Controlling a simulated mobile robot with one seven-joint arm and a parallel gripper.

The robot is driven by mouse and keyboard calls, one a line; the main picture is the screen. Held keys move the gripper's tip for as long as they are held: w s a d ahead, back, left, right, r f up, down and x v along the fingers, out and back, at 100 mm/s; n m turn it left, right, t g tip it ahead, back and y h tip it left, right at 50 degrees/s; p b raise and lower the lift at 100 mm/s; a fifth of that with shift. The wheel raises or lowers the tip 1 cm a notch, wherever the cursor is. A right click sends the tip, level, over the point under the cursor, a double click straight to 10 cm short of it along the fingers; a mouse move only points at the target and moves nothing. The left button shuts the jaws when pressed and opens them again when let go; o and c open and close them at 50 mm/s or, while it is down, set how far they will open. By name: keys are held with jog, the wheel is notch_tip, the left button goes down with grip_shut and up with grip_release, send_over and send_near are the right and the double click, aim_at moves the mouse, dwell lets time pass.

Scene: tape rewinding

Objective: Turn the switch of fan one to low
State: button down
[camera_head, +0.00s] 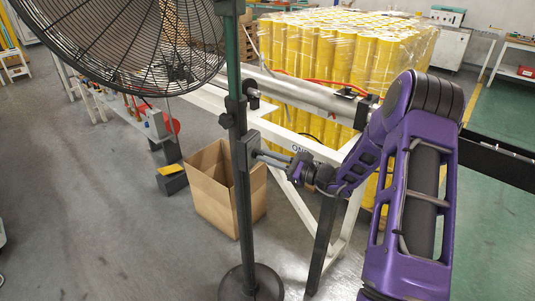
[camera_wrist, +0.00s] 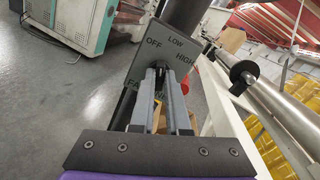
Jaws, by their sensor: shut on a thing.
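The fan (camera_head: 125,42) has a round black wire cage on a dark pole (camera_head: 240,205) with a round base. A grey switch box (camera_head: 245,151) is fixed to the pole. In the wrist view its plate (camera_wrist: 138,62) reads OFF at left, LOW at top and HIGH at right. A lower label is partly hidden behind my fingers. My gripper (camera_head: 265,157) reaches the box from the right. In the wrist view its two fingertips (camera_wrist: 163,76) are shut on the small dark switch knob at the plate's centre. The fingers hide most of the knob, so I cannot tell its setting.
An open cardboard box (camera_head: 212,190) stands behind the pole. A white frame with a metal roller (camera_head: 305,92) is close behind my gripper. Wrapped yellow rolls (camera_head: 345,45) stand beyond it. Grey floor at the left front is clear.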

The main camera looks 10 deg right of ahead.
jog(key=shift+m+p, duration=1.25)
jog(key=shift+m, duration=0.85)
jog(key=c, duration=0.9)
grip_release()
jog(key=shift+d, duration=0.1)
jog(key=v, duration=1.7)
jog(key=shift+s, duration=0.2)
